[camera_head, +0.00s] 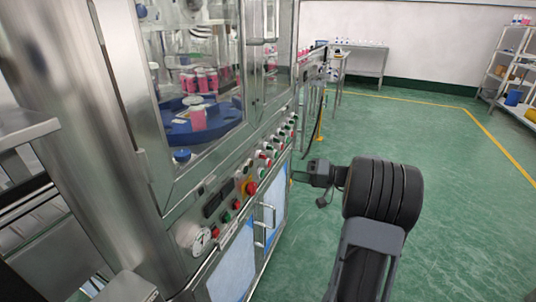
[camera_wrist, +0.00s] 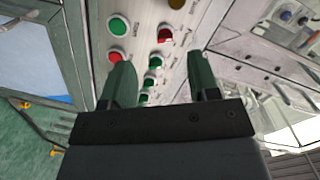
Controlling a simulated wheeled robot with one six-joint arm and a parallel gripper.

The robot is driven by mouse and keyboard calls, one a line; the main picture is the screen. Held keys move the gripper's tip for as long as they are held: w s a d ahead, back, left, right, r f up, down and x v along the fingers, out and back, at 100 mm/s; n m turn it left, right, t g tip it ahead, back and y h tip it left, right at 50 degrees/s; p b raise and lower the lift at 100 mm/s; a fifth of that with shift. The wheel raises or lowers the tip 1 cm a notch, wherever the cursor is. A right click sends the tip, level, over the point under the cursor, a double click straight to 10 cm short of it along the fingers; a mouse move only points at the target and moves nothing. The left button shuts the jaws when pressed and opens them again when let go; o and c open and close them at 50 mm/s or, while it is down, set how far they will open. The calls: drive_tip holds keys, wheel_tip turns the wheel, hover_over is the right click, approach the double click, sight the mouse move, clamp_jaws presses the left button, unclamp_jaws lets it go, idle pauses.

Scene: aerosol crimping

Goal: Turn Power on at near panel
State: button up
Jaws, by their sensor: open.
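The near panel (camera_head: 222,203) runs along the lower side of the steel machine. My gripper (camera_head: 300,175) is apart from the panel, to the right of the red switch. In the wrist view my gripper (camera_wrist: 161,75) is open and empty, with its two dark green fingers toward the panel. A green button (camera_wrist: 119,26), a red button (camera_wrist: 117,56) and a red switch (camera_wrist: 165,35) show there. The fingers hide part of the panel.
Glass doors (camera_head: 195,75) stand above the panel, with pink cans (camera_head: 198,118) on a blue turntable behind them. Cabinet handles (camera_head: 264,225) stick out below the panel. The green floor (camera_head: 450,200) to the right is clear; a shelf rack (camera_head: 515,75) stands far right.

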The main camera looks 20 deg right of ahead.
sight(263, 156)
drive_tip(key=w+a+t, duration=0.1)
drive_tip(key=w+a, duration=0.5)
drive_tip(key=w, duration=0.4)
drive_tip(key=shift+w+a+r+t, duration=0.15)
drive_tip(key=shift+w+r+t, duration=0.05)
drive_tip(key=shift+r+t, duration=0.1)
drive_tip(key=c, duration=0.9)
